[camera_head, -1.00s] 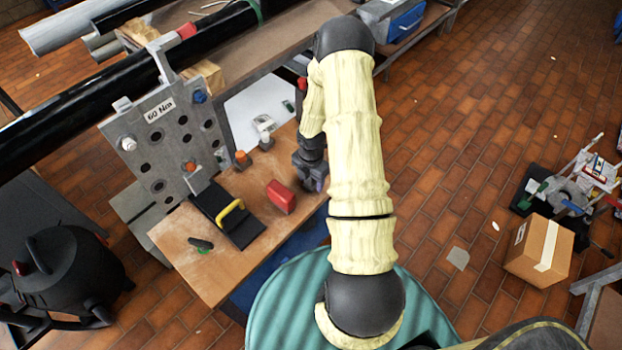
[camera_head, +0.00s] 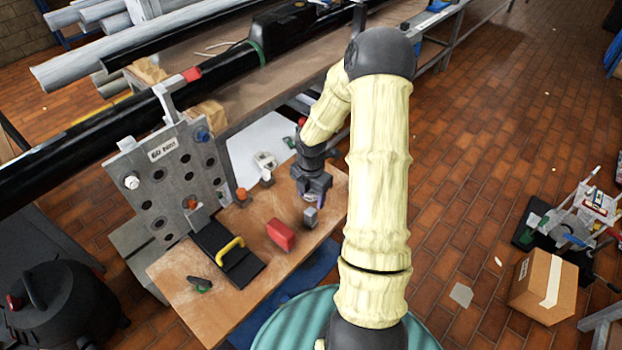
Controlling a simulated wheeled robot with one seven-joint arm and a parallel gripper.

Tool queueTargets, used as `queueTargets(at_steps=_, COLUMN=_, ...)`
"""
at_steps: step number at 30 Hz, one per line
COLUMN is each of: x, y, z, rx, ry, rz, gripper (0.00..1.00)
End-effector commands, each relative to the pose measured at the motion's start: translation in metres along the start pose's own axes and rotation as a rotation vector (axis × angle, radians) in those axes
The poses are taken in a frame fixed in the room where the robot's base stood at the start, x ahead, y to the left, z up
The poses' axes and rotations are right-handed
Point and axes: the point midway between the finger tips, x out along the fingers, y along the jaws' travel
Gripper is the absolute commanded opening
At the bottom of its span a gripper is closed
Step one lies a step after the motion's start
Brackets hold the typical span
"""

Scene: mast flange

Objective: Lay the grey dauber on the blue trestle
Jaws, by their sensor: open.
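A small upright grey block (camera_head: 310,217), which may be the grey dauber, stands on the wooden bench top (camera_head: 185,300) near its right side. My gripper (camera_head: 319,202) is just above and behind it in the picture, pointing down, open and holding nothing that I can see. Its fingertips are small here, and I cannot tell whether they touch the block. A blue surface (camera_head: 312,268) shows low beside the bench's front edge; I cannot tell whether it is the blue trestle.
A red block (camera_head: 281,235), a black plate with a yellow handle (camera_head: 230,247) and a dark green-tipped tool (camera_head: 199,283) lie on the bench. A grey perforated plate (camera_head: 165,180) stands upright at its left. A cardboard box (camera_head: 545,285) is on the floor at right.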

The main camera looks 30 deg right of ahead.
Motion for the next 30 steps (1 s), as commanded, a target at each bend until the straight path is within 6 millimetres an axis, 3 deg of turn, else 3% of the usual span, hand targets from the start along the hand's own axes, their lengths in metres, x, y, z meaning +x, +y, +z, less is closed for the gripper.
queueTargets(at_steps=4, x=-0.032, y=0.000, z=0.001, rx=0.001, ry=-0.003, rz=0.003, gripper=0.54)
queueTargets(at_steps=10, x=-0.057, y=0.000, z=0.000, rx=0.000, ry=-0.001, rz=0.000, gripper=0.54)
queueTargets(at_steps=30, x=-0.061, y=0.000, z=-0.001, rx=0.004, ry=-0.001, rz=-0.001, gripper=0.54)
